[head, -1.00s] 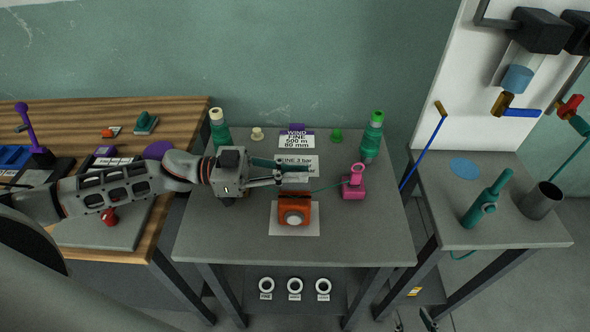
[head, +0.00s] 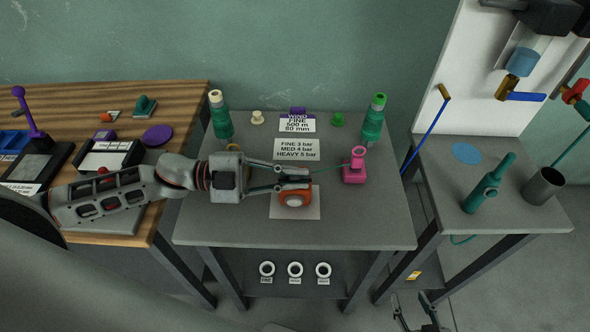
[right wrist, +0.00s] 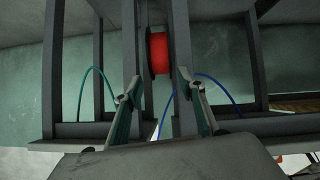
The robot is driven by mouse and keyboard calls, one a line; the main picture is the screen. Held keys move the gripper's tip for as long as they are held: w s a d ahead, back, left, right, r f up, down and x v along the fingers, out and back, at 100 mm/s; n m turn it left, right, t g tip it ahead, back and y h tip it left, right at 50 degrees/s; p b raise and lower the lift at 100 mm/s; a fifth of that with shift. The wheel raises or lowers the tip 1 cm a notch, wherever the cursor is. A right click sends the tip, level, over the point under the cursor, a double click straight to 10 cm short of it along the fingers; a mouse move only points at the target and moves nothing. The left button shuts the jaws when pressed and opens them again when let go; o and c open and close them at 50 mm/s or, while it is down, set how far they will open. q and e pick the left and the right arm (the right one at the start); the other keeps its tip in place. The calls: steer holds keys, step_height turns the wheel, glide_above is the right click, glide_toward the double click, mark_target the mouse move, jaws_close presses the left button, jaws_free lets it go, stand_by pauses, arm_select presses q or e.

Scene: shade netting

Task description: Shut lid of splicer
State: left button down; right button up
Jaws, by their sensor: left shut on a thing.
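An orange unit with a pale round face, which looks to be the splicer (head: 297,200), sits on a white sheet (head: 309,212) on the middle table. My left gripper (head: 293,185) is over its top and back, shut on a part of it. The fingers hide most of the top, so I cannot tell how its lid stands. A thin green strand runs from beside the fingers to a pink device (head: 355,173) at right. My right gripper (right wrist: 155,85) is open and empty, low by the table legs; it also shows at the bottom of the head view (head: 420,312).
Green bobbins (head: 221,116) and (head: 373,118) stand at the table's back corners, with a pressure card (head: 297,149) between. White rings (head: 295,269) lie on the lower shelf. A red spool (right wrist: 159,53) shows in the right wrist view. The table's front is clear.

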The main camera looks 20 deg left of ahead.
arm_select(q)
steer(key=f+m+b, duration=0.1)
steer(key=m, duration=0.1)
steer(key=s+f+m+b, duration=0.1)
steer(key=m, duration=0.1)
steer(key=f+m+b, duration=0.1)
steer(key=m, duration=0.1)
steer(key=shift+s+d+f+b, duration=0.1)
steer(key=shift+s+d+b, duration=0.2)
steer(key=shift+s+b, duration=0.05)
steer(key=shift+f+m, duration=0.1)
steer(key=shift+m, duration=0.3)
steer(key=shift+s+f+m+b, duration=0.1)
steer(key=shift+f+m+b, duration=0.05)
steer(key=shift+m+b, duration=0.3)
arm_select(e)
steer(key=f, duration=0.3)
steer(key=s+f, duration=0.1)
steer(key=f, duration=0.1)
steer(key=shift+f, duration=0.15)
steer(key=shift+w+d, duration=0.1)
arm_select(q)
steer(key=c, duration=2.1)
jaws_free()
arm_select(e)
steer(key=shift+w+d, duration=0.1)
steer(key=shift+w, duration=0.05)
